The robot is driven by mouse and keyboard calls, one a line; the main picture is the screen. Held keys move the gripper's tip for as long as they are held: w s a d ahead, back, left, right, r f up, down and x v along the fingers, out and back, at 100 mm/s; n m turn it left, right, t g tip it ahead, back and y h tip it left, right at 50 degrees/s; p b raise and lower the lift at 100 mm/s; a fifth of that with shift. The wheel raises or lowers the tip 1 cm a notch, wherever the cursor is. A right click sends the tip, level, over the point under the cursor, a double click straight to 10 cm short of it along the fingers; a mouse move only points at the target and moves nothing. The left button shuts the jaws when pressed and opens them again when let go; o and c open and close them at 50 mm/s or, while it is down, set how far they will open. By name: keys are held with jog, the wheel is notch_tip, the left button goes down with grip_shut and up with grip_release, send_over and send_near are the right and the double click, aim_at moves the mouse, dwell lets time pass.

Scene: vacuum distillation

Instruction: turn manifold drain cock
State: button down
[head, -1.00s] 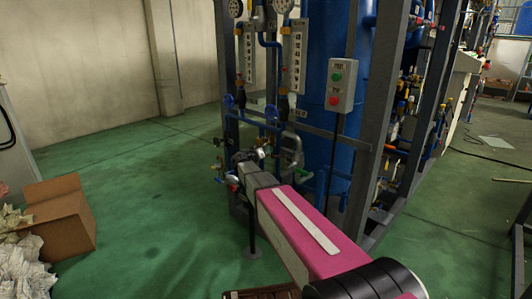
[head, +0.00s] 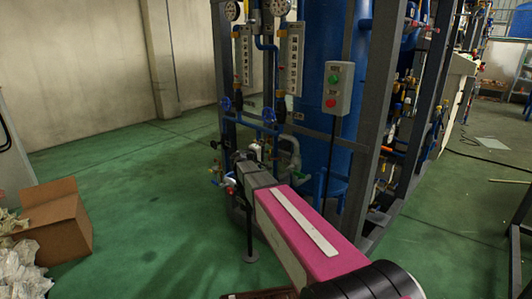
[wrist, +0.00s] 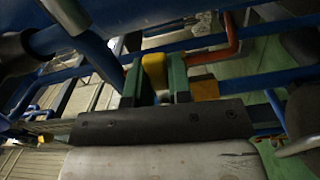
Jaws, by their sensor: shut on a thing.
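In the wrist view my gripper (wrist: 156,82) has its two green fingers closed on a small yellow handle (wrist: 154,68), which looks like the drain cock's handle. The cock's body is dark and hard to make out behind it. In the head view my arm reaches to the lower part of the blue pipe manifold (head: 250,125). The fingertips and the yellow handle are hidden there behind my wrist and the pipework.
Blue pipes and a red bent pipe (wrist: 228,42) run close around my fingers. A push-button box (head: 338,88) and a blue tank (head: 318,130) stand right.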

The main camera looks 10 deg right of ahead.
jog(key=shift+r+n, duration=0.1)
jog(key=shift+n, duration=0.4)
jog(key=c, duration=1)
grip_release()
jog(key=shift+c, duration=0.2)
jog(key=v, duration=1.1)
jog(key=shift+d, duration=0.1)
